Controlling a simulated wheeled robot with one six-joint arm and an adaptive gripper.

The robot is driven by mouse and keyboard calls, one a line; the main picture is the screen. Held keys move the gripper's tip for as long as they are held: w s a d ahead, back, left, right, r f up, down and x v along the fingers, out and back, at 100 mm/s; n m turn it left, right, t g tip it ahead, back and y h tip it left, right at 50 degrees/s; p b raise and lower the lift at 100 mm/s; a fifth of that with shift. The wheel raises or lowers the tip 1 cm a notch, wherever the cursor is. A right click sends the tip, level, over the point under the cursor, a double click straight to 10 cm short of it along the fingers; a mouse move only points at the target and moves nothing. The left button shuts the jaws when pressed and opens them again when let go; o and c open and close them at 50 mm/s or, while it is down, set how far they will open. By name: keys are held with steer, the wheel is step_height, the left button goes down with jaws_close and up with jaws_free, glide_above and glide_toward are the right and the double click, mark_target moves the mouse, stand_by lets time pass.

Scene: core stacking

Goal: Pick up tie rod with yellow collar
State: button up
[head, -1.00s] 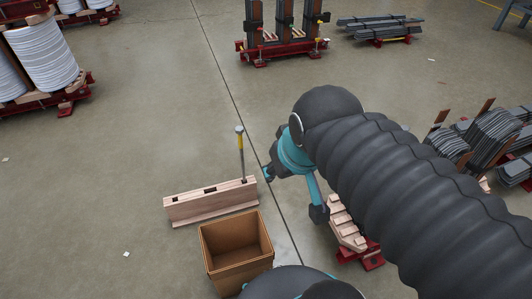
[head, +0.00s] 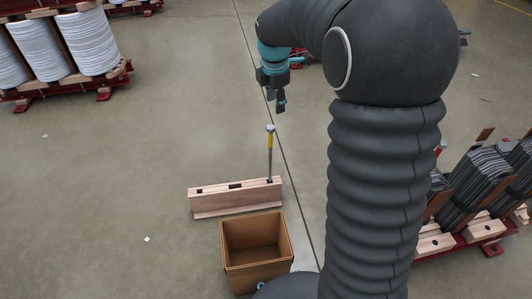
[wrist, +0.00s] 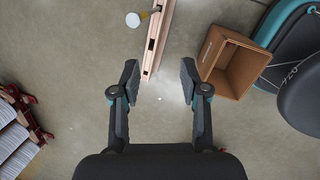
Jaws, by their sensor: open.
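The tie rod with the yellow collar (head: 270,142) stands upright in the right end of a wooden block (head: 236,199) in the head view. It has a pale round top and a grey shaft. In the wrist view the rod's top (wrist: 133,19) shows from above at the upper edge, with a bit of yellow beside it, next to the block (wrist: 158,38). My gripper (head: 280,105) is above and a little right of the rod in the head view, apart from it. In the wrist view my gripper (wrist: 158,80) is open, with nothing between its fingers.
An open brown box (head: 255,240) stands just in front of the block. Racks with white coils (head: 85,45) are at the back left. A red stand with dark sheets (head: 480,190) is at the right.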

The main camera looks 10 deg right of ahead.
steer(key=w+f+n+g, duration=0.1)
steer(key=w+f+n, duration=0.5)
steer(key=w+f, duration=0.15)
steer(key=b, duration=0.1)
glide_above(271, 135)
steer(key=f, duration=0.7)
steer(key=shift+w+a+f, duration=0.15)
steer(key=shift+a+f, duration=0.1)
steer(key=shift+f, duration=0.15)
steer(key=shift+w+d+f+b, duration=0.1)
steer(key=shift+d+f, duration=0.05)
steer(key=shift+f, duration=0.95)
steer(key=shift+w+d+f+b, duration=0.1)
steer(key=shift+w+f, duration=0.05)
steer(key=shift+f, duration=0.9)
steer(key=shift+w+d+f+b, duration=0.1)
steer(key=shift+d+f, duration=0.05)
steer(key=shift+f, duration=0.95)
jaws_close()
steer(key=shift+r, duration=0.1)
